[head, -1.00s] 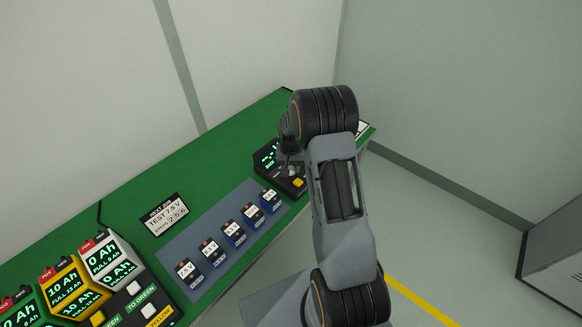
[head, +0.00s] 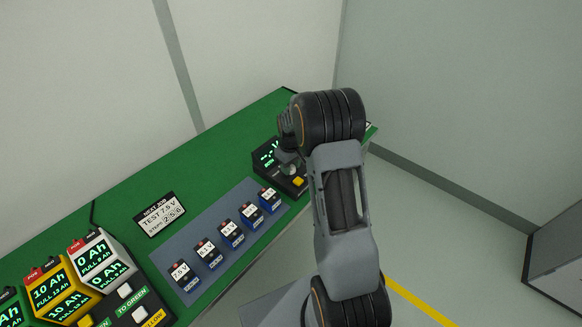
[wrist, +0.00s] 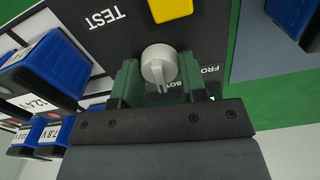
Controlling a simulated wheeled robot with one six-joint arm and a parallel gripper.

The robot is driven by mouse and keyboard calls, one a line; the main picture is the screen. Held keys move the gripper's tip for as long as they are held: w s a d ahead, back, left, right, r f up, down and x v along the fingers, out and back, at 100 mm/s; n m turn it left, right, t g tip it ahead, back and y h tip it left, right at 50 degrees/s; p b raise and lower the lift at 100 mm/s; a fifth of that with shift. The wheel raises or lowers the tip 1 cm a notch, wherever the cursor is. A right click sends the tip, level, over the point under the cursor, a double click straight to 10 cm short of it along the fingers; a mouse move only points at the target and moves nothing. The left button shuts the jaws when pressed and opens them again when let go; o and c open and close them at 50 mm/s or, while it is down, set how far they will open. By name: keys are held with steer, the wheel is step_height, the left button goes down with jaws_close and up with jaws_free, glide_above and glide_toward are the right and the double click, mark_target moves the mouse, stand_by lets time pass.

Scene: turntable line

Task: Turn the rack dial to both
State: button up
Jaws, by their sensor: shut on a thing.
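The rack dial (wrist: 160,66) is a light grey round knob with a narrow pointer, set on a black panel. In the wrist view its pointer points toward the bottom of the picture, toward my gripper's base. My gripper (wrist: 157,80) has its two green fingers on either side of the dial and is shut on it. Labels beginning "FRO" and "BO" show upside down right of the dial, partly hidden by the right finger. In the head view my gripper (head: 287,155) is at the black panel box (head: 268,157), and my arm hides part of it.
A yellow button (head: 299,182) is on the same panel. A blue-grey mat (head: 222,263) with several small blue batteries lies beside it on the green bench (head: 170,185). Yellow and white battery packs (head: 97,252) stand at the lower left. Blue batteries (wrist: 50,70) also show close by in the wrist view.

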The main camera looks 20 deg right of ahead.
steer(key=shift+n, duration=0.7)
steer(key=o, duration=0.9)
steer(key=shift+o, duration=0.2)
step_height(320, 180, up, 14)
steer(key=b, duration=0.1)
steer(key=shift+f, duration=0.1)
stand_by(0.4)
